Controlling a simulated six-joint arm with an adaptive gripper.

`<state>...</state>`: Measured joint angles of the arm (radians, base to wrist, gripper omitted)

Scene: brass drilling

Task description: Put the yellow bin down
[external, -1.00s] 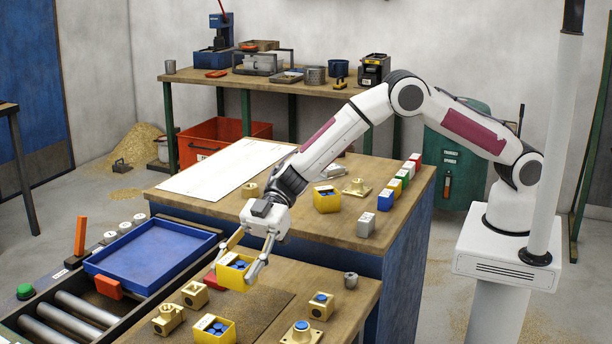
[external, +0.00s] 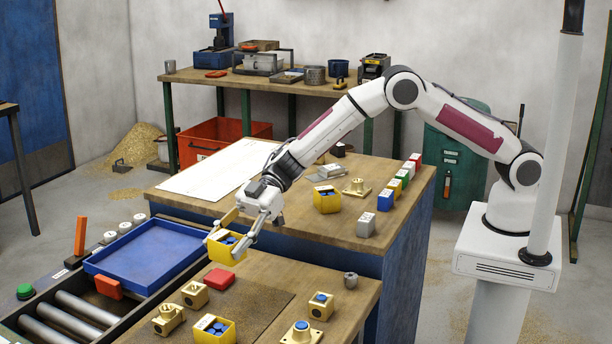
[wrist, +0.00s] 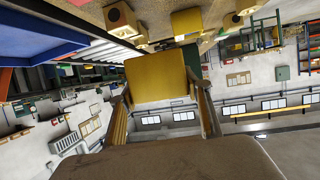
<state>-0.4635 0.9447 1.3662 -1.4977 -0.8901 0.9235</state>
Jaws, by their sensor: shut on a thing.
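The yellow bin (external: 228,252) hangs in my gripper (external: 232,238), in the air near the front edge of the far wooden bench. Blue pieces and a white label show in its open top. My two fingers close on opposite sides of it. In the wrist view the yellow bin (wrist: 160,77) fills the space between the fingers of my gripper (wrist: 163,100). Its contents are hidden there. A red block (external: 219,279) lies on the near bench, below and in front of the bin.
Another yellow bin (external: 214,333) stands on the near bench among brass parts (external: 195,294). A further yellow bin (external: 327,203) stands on the far bench (external: 290,222). An empty blue tray (external: 150,250) lies to the left. The brown mat (external: 262,302) has bare room.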

